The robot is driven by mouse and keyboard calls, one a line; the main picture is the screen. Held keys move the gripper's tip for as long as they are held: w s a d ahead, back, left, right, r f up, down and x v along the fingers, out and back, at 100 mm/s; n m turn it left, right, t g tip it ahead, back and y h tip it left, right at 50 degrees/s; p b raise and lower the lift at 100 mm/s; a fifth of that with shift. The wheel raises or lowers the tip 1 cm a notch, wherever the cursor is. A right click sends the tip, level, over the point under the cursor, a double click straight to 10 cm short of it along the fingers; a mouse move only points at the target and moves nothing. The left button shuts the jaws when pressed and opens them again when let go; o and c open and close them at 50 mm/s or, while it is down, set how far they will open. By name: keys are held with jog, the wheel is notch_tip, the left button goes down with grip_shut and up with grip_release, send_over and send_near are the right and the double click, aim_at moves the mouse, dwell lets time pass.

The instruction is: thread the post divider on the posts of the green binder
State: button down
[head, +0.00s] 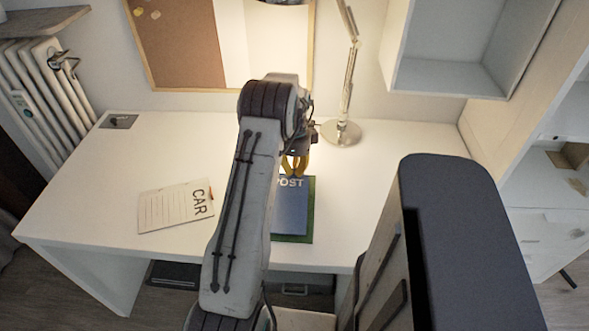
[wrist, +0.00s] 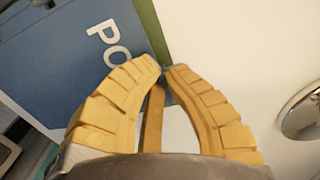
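The post divider (head: 290,210) is a blue sheet with white POST lettering along its far edge. It lies over the green binder (head: 308,222), lined up closely with it; green shows along the right side and near edge. In the wrist view the divider (wrist: 75,65) fills the upper left, with a green strip of binder (wrist: 149,30) beside it. My gripper (head: 295,174) is at the divider's far edge. Its yellow fingertips (wrist: 164,70) meet there, with a thin bluish edge between them. The binder's posts and the divider's holes are hidden.
A sheet marked CAR (head: 175,206) lies on the white desk (head: 110,165) to the left. The lamp base (head: 341,132) stands just beyond my gripper, to the right; it also shows in the wrist view (wrist: 302,110). The desk right of the binder is clear.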

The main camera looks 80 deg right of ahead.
jog(key=c, duration=1.3)
grip_release()
jog(key=shift+c, duration=0.2)
notch_tip(320, 180, up, 12)
jog(key=shift+d, duration=0.25)
